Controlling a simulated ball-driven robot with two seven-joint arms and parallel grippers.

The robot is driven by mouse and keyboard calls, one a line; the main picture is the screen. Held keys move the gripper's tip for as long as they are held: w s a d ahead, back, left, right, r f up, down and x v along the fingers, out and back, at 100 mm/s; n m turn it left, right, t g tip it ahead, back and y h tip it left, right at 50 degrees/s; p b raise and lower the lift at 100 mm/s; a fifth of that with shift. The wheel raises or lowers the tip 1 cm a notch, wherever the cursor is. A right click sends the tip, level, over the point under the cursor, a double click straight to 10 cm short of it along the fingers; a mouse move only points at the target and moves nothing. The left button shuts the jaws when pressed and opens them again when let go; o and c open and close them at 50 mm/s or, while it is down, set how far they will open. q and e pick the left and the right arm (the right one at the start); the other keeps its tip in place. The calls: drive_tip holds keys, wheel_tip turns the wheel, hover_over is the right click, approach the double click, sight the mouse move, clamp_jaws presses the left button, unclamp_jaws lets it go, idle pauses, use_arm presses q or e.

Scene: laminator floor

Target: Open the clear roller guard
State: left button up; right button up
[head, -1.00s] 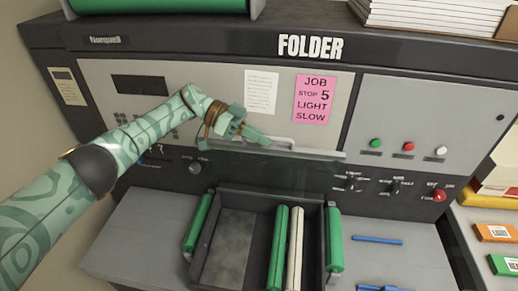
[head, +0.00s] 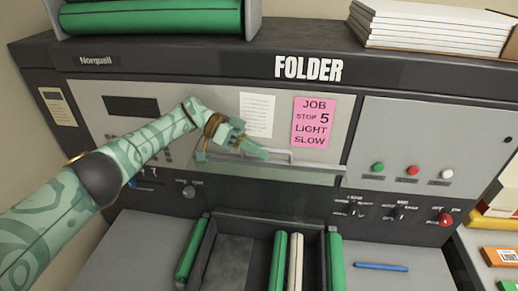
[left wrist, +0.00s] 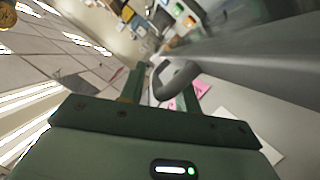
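The clear roller guard (head: 305,174) is a see-through panel across the folder's front, above the roller tray. Its pale bar handle (head: 287,154) runs along its upper part. My left gripper (head: 254,150) is at the left end of the handle, its fingers pointing right. In the left wrist view my left gripper (left wrist: 162,92) has its two dark green fingers apart. The grey looped end of the handle (left wrist: 176,80) shows at the gap between them; whether they touch it is unclear. My right gripper is out of view.
Below the guard is a dark tray with green rollers (head: 279,262) and a white roller (head: 296,262). A pink job note (head: 313,122) is on the panel above. Buttons and a red knob (head: 445,219) are at right. Paper stacks (head: 430,27) lie on top.

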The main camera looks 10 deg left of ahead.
use_arm(q)
drive_tip(key=shift+r, duration=0.1)
drive_tip(key=b+v, duration=0.4)
drive_tip(key=v, duration=0.3)
drive_tip(key=shift+a, duration=0.25)
drive_tip(key=shift+w, duration=0.1)
